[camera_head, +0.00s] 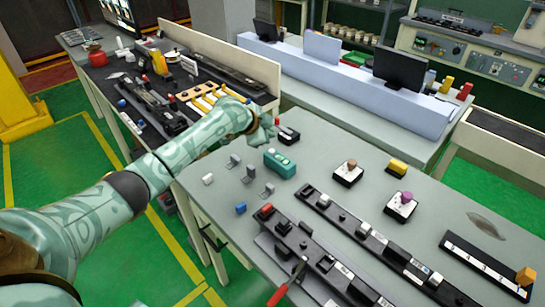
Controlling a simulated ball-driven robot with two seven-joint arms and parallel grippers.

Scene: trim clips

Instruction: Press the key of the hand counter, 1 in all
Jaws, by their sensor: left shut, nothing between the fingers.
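A teal box with pale patches on it (280,163), which looks like the hand counter, lies on the grey-green table (330,150). Its key is too small to make out. My left arm reaches in from the left, and its gripper (279,126) is at the table's far left part, beyond the teal box and apart from it in the picture. The left gripper is shut and empty. Its fingertips are small and partly blend with a dark piece with some red beside them (288,136). My right gripper is out of view.
Long black rails (375,243) fill the front.

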